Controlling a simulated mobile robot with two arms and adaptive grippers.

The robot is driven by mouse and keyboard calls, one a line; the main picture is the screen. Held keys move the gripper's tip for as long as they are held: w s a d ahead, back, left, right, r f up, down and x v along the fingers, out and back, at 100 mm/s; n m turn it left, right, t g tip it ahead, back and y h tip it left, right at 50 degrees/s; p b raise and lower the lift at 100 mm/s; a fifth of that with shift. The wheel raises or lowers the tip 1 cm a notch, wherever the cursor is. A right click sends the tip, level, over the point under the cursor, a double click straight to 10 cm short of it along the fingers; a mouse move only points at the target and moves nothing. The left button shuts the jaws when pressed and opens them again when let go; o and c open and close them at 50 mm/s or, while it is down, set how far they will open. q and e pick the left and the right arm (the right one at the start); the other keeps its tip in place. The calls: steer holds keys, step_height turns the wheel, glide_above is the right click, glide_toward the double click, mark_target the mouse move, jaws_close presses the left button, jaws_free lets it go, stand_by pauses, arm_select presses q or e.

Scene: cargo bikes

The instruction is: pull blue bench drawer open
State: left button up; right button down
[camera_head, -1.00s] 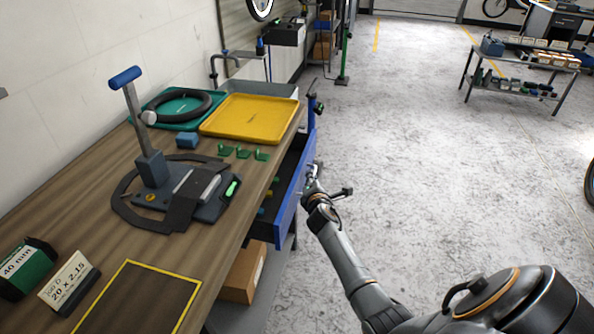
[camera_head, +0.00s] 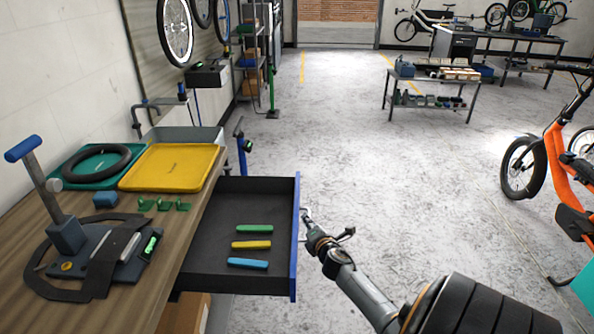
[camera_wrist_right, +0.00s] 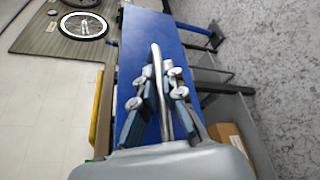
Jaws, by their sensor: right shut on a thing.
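The blue-fronted bench drawer (camera_head: 295,240) stands well out from the wooden bench in the head view. Its dark inside shows green, yellow and blue tyre-lever-like pieces (camera_head: 250,245). My right gripper (camera_head: 307,217) is at the outer side of the blue front. In the right wrist view the blue front (camera_wrist_right: 140,60) fills the middle, and a silver bar handle (camera_wrist_right: 160,85) lies between the two fingers of my right gripper (camera_wrist_right: 160,90), which is shut on it. My left gripper is not in view.
The bench top (camera_head: 150,265) holds a yellow tray (camera_head: 170,167), a green tray with a black ring, green clips and a clamp-like tool. An orange cargo bike (camera_head: 560,170) stands at the right. The grey floor between is clear.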

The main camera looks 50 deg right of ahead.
steer(key=shift+s+d, duration=0.3)
steer(key=shift+s, duration=0.1)
steer(key=shift+f, duration=0.1)
steer(key=c, duration=1.7)
jaws_free()
steer(key=v, duration=1.2)
